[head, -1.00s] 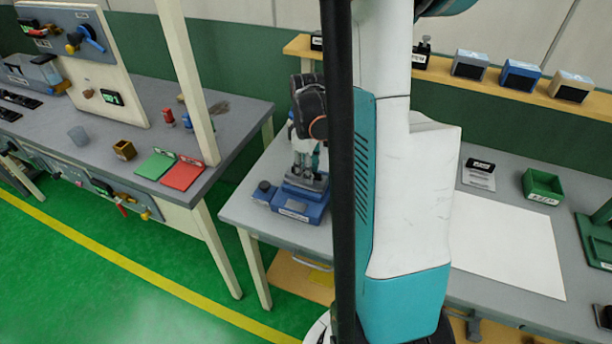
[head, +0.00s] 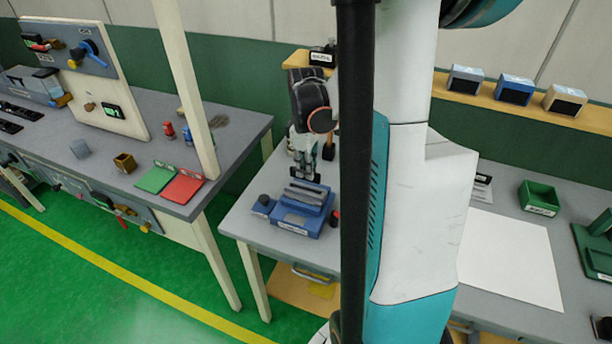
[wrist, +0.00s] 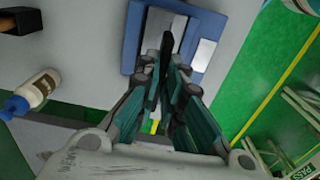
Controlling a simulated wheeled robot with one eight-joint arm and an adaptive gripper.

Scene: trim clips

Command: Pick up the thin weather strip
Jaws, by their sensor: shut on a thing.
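The thin weather strip is a narrow black piece that shows between my fingertips in the wrist view (wrist: 166,47). In the head view it is a small dark bar (head: 312,185) just under the fingers. My gripper (head: 305,172) is shut on it, and its two fingers also show in the wrist view (wrist: 165,70). The strip is over the blue fixture (head: 290,225), which has grey slotted bars on top. The fixture also shows behind the strip in the wrist view (wrist: 131,38). I cannot tell how large the gap between strip and fixture is.
A black-and-red knob (head: 335,217) is close to the fixture's right. My arm hides part of the table.

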